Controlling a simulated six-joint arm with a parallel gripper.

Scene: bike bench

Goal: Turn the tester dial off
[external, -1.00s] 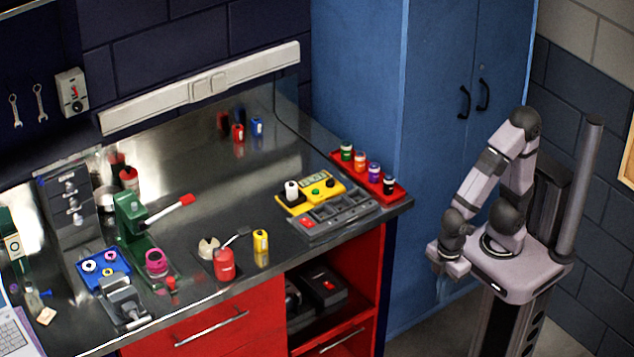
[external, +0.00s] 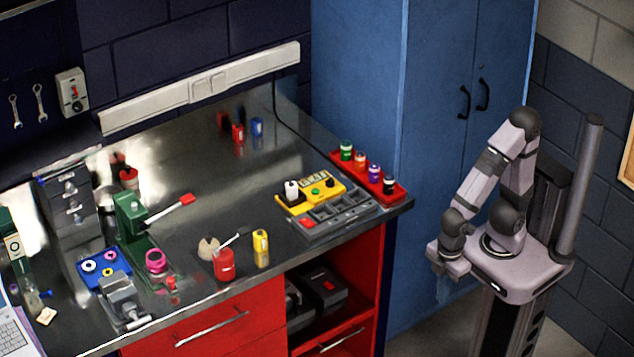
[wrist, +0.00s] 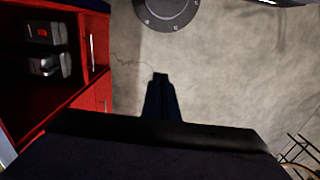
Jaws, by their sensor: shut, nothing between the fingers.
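A yellow tester (external: 322,201) lies near the right end of the steel bench in the external view. It has a small display, a green button and a small dark knob (external: 330,183), which looks like its dial; the knob's setting is too small to read. A white cylinder (external: 291,190) stands at its left end. My gripper (external: 442,286) hangs pointing down, well right of the bench and apart from the tester. In the wrist view my gripper (wrist: 160,77) is shut and empty above the floor. The tester is not in the wrist view.
A grey tray (external: 338,222) lies in front of the tester, and a red rack (external: 398,193) of small bottles behind it. A blue cabinet (external: 430,130) stands behind my arm. The red bench unit's open shelf (wrist: 50,85) shows at left in the wrist view.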

